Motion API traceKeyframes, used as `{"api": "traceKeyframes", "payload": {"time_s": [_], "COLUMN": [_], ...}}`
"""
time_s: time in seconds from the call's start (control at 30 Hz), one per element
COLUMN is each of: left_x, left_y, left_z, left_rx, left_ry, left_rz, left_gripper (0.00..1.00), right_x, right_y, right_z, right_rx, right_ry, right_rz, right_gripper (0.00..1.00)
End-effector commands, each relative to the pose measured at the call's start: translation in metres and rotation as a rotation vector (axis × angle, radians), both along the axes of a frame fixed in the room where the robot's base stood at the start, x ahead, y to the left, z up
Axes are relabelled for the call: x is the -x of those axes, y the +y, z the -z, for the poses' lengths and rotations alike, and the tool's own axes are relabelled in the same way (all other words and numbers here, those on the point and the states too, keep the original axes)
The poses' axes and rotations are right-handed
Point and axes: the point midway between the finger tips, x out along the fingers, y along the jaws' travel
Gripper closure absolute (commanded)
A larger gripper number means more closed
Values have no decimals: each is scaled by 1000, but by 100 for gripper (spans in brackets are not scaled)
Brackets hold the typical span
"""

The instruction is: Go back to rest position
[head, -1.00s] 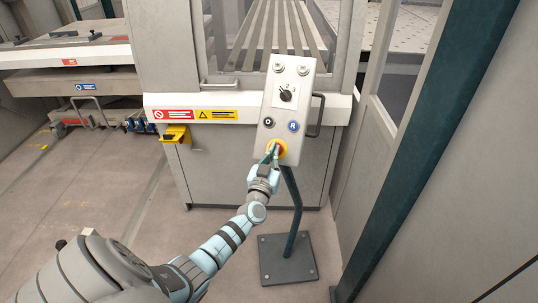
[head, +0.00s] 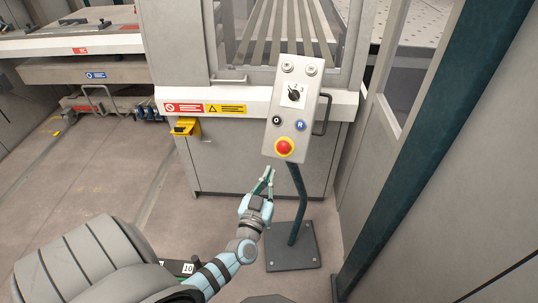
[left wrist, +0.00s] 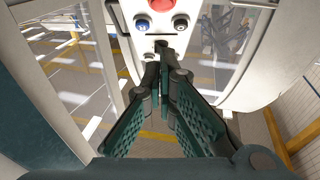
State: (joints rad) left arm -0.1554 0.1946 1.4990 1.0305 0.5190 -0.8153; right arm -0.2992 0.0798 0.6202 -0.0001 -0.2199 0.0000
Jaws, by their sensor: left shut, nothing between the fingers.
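The gripper is apart from the red button. My right gripper is not in view.
The post stands on a square base plate (head: 292,246) on the floor. Behind is the machine cabinet (head: 235,160) with a yellow pedal-like bracket (head: 185,127). A dark green frame column (head: 430,150) stands at right. Open floor (head: 90,175) lies to the left.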

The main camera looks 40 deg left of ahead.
Motion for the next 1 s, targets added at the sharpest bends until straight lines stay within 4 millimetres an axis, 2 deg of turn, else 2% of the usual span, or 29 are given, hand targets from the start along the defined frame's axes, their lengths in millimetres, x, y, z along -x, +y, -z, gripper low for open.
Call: {"api": "traceKeyframes", "payload": {"time_s": [0.37, 0.47, 0.57, 0.67, 0.7, 0.77, 0.8, 0.87, 0.9, 1.0], "left_x": [-1, -4, -5, 21, 42, 80, 111, 164, 201, 290], "left_y": [-1, -6, -26, -46, -53, -60, -65, -70, -72, -78], "left_z": [0, 4, 54, 144, 184, 241, 275, 320, 346, 389], "left_rx": [1, 61, 112, 159, 179, 206, 222, 241, 249, 249], "left_ry": [0, -4, 130, 384, 505, 686, 808, 986, 1101, 1351], "left_rz": [2, 38, 146, 227, 246, 263, 267, 262, 255, 244], "left_gripper": [100, 100, 100, 100, 100, 100, 100, 100, 100, 100], "right_x": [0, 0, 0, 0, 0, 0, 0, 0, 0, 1], "right_y": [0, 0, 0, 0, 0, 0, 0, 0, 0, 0], "right_z": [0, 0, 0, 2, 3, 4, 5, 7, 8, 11], "right_rx": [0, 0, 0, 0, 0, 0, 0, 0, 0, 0], "right_ry": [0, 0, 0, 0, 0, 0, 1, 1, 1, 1], "right_rz": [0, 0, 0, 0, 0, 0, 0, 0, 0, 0], "right_gripper": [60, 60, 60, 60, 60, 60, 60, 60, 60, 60]}}
